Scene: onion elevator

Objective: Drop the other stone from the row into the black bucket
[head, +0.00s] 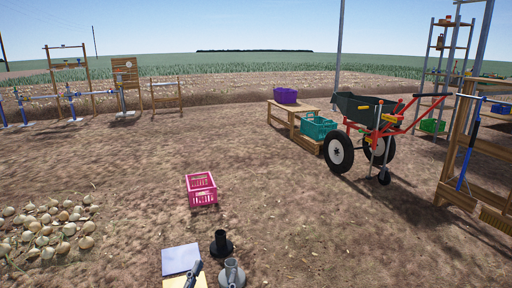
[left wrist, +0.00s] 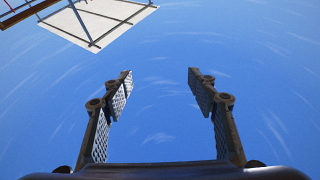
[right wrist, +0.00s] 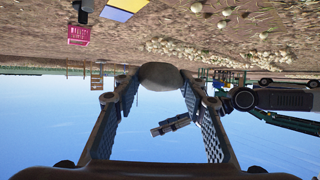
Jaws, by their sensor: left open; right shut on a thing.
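A rounded grey-brown stone (right wrist: 160,76) is held between the fingertips of my right gripper (right wrist: 158,82), which is shut on it with sky and field behind. The right gripper is not seen in the head view. My left gripper (left wrist: 160,82) is open and empty, with only sky between its fingers. No row of stones is clearly seen.
A pink crate (head: 201,190) sits on bare soil, with lilac (head: 180,259) and yellow panels nearer me. Onions (head: 48,228) lie at left. A wheelbarrow (head: 360,108), a wooden bench with a purple crate (head: 285,96) and a teal crate (head: 318,127) stand at right.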

